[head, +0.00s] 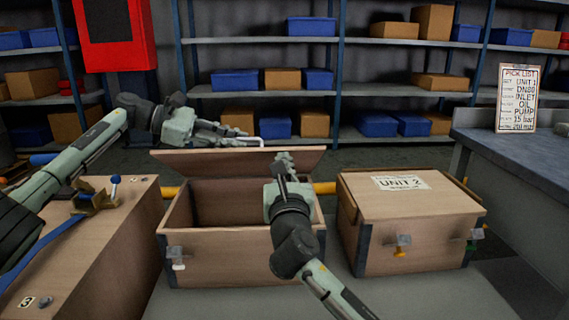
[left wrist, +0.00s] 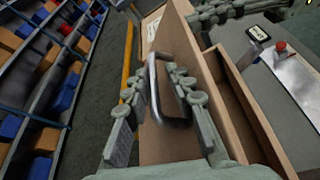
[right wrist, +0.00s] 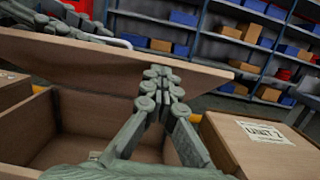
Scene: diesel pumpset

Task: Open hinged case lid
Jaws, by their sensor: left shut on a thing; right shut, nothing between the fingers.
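The wooden case (head: 236,243) stands with its hinged lid (head: 175,158) raised and tilted up at the back, so the empty-looking inside shows. The lid also shows in the right wrist view (right wrist: 85,60). My left gripper (head: 245,142) is behind the lid's upper edge, shut on the metal lid handle (left wrist: 155,75), which lies between its fingers in the left wrist view. My right gripper (head: 283,160) is shut and empty. It is in front of the lid, over the right part of the case opening; whether it touches the lid I cannot tell.
A closed wooden case marked UNIT 2 (head: 400,235) stands to the right. A bench (head: 530,150) with a pick list sign (head: 517,98) is at far right. Shelves (head: 390,93) with bins stand behind.

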